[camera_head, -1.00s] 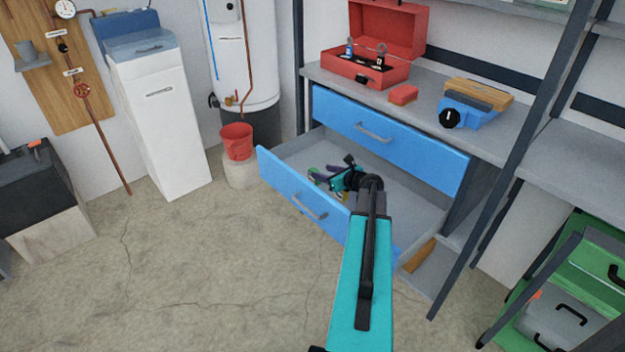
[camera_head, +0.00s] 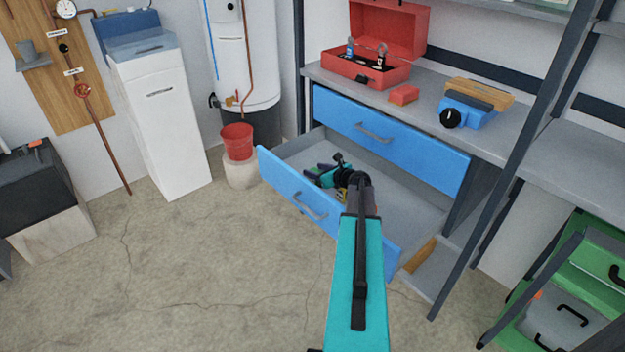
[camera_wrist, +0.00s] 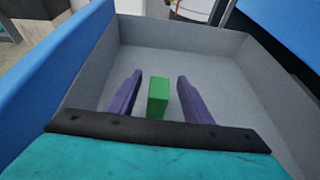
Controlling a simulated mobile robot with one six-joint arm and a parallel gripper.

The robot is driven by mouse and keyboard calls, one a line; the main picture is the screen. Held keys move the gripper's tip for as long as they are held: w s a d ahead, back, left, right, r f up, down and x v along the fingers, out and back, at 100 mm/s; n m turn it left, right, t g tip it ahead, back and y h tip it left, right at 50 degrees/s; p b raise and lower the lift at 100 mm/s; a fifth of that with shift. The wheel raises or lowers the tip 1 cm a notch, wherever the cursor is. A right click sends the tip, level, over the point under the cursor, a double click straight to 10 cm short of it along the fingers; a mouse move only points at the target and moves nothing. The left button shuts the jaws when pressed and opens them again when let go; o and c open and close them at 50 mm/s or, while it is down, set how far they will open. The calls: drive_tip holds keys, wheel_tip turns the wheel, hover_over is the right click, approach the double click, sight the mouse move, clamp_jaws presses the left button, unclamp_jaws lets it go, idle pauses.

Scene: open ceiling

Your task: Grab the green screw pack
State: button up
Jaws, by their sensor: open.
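The green screw pack (camera_wrist: 158,97) is a small upright green block on the grey floor of the open drawer, seen in the wrist view. My gripper (camera_wrist: 156,84) is open, with one purple finger to the left of the pack and one to the right. A gap shows between the pack and each finger. In the head view my gripper (camera_head: 322,173) is inside the open blue-fronted drawer (camera_head: 290,192), near its left end. In that view I cannot make out the pack clearly, as my arm and wrist cover much of that area.
A closed blue drawer (camera_head: 385,138) sits above the open one. The drawer's front and side walls surround my gripper. On the bench stand a red toolbox (camera_head: 365,70), a red block (camera_head: 403,95) and a blue tool (camera_head: 466,112). The drawer's right part looks empty.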

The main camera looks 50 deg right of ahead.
drive_tip(key=shift+x, duration=1.25)
clamp_jaws()
drive_tip(key=shift+r, duration=0.1)
wheel_tip(320, 180, up, 10)
drive_tip(key=shift+f+p, duration=0.1)
drive_tip(key=shift+p, duration=0.55)
